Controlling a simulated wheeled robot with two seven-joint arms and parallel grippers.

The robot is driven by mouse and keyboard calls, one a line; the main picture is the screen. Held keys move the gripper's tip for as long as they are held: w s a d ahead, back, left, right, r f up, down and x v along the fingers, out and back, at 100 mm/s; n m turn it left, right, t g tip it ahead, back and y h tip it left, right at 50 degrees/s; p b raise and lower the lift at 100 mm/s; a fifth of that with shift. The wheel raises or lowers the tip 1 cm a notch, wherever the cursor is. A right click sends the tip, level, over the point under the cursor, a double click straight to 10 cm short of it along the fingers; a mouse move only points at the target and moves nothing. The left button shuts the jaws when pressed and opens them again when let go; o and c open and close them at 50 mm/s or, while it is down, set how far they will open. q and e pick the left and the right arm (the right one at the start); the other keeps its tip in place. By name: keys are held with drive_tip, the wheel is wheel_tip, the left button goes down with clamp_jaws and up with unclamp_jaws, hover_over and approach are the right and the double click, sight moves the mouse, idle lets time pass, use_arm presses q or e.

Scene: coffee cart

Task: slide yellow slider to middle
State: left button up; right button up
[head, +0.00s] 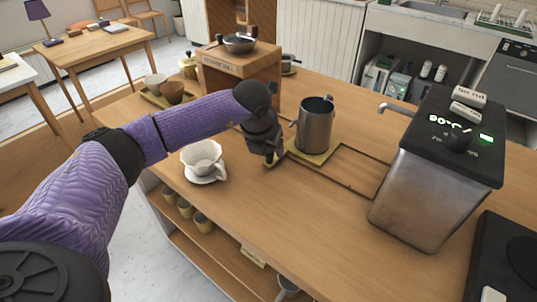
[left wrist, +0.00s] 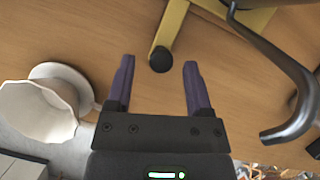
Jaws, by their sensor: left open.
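The yellow slider (head: 322,157) is a flat plate at the left end of a rectangular track (head: 362,170) set in the wooden counter. A metal pitcher (head: 315,125) stands on it. In the left wrist view the slider's yellow arm (left wrist: 171,28) ends in a round black knob (left wrist: 161,60). My left gripper (head: 270,160) is open at the left side of the slider. In the left wrist view its fingertips (left wrist: 159,63) lie on either side of the knob; I cannot tell whether they touch it. My right gripper is not in view.
A white cup (head: 203,158) on a saucer stands left of my left gripper, near the counter's front edge. A wooden stand (head: 238,70) is behind. A metal machine (head: 425,190) with a spout stands right of the track. The track right of the slider is clear.

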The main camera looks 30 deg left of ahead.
use_arm(q)
drive_tip(key=x, duration=0.2)
drive_tip(key=shift+w+f+b, duration=0.15)
drive_tip(key=shift+f+b, duration=0.15)
drive_tip(key=shift+f, duration=0.1)
drive_tip(key=shift+r, duration=0.1)
clamp_jaws()
idle(1.0)
